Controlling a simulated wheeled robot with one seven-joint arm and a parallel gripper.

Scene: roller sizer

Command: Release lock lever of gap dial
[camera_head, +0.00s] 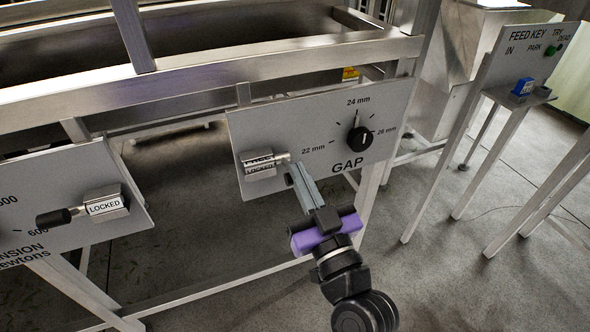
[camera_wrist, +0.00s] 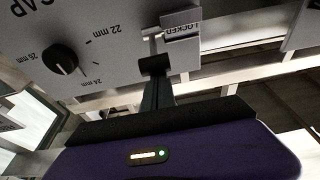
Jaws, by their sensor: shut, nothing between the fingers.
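The gap panel (camera_head: 315,104) carries a black gap dial (camera_head: 360,140), its pointer near 24 mm; the dial also shows in the wrist view (camera_wrist: 60,60). In the wrist view the block (camera_wrist: 181,50) shows LOCKED. The metal lock lever (camera_head: 282,159) points right from the block. My gripper (camera_head: 292,170) is shut and empty, its tips close at the lever's outer end. The lever's end is hidden in the head view; whether the tips touch it I cannot tell.
A second panel (camera_head: 60,240) at left has its own lever (camera_head: 57,216) and a block reading LOCKED. A feed key panel (camera_head: 515,50) with a blue part (camera_head: 522,87) stands at right. Metal frame bars run above the gap panel.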

